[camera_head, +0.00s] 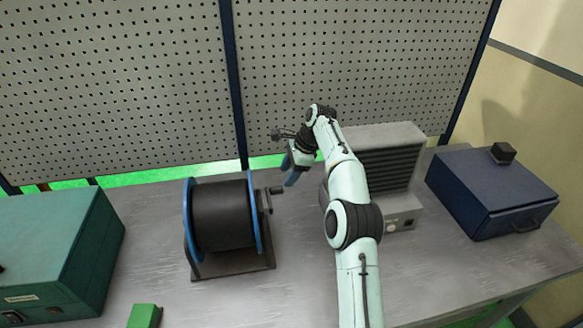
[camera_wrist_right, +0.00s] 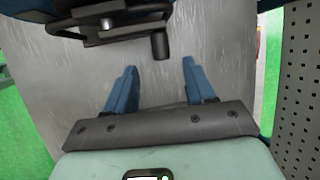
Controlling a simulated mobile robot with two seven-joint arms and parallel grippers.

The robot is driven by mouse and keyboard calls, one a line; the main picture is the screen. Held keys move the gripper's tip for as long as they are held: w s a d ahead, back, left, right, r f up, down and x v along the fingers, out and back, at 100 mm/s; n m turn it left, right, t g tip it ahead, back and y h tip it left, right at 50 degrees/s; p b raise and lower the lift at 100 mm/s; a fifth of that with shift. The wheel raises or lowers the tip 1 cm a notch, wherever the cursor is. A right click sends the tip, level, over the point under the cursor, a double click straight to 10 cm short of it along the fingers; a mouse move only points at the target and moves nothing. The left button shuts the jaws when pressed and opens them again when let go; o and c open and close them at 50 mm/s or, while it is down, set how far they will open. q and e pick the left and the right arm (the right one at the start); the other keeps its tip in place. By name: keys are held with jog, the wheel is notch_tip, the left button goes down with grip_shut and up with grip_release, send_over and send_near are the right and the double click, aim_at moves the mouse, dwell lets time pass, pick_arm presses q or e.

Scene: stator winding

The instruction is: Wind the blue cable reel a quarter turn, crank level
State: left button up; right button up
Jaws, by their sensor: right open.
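The cable reel (camera_head: 222,215) has blue flanges and a black wound drum, and stands on a dark base left of the table's middle. Its crank (camera_head: 266,200) is on the right flange, with a black handle (camera_head: 276,190) sticking out to the right. The crank arm (camera_wrist_right: 110,18) and handle (camera_wrist_right: 160,45) show at the top of the right wrist view. My right gripper (camera_head: 290,181) is open, just right of the handle. In the wrist view the handle's end is just ahead of the gap between the blue fingers (camera_wrist_right: 160,68), not between them. My left gripper is not in view.
A green case (camera_head: 70,235) stands at the left, with a small green block (camera_head: 145,316) at the front. A grey louvred unit (camera_head: 390,150) is behind my right arm. A dark blue box (camera_head: 490,190) is at the right. A perforated panel (camera_head: 120,90) closes the back.

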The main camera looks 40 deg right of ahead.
jog(key=shift+v, duration=1.1)
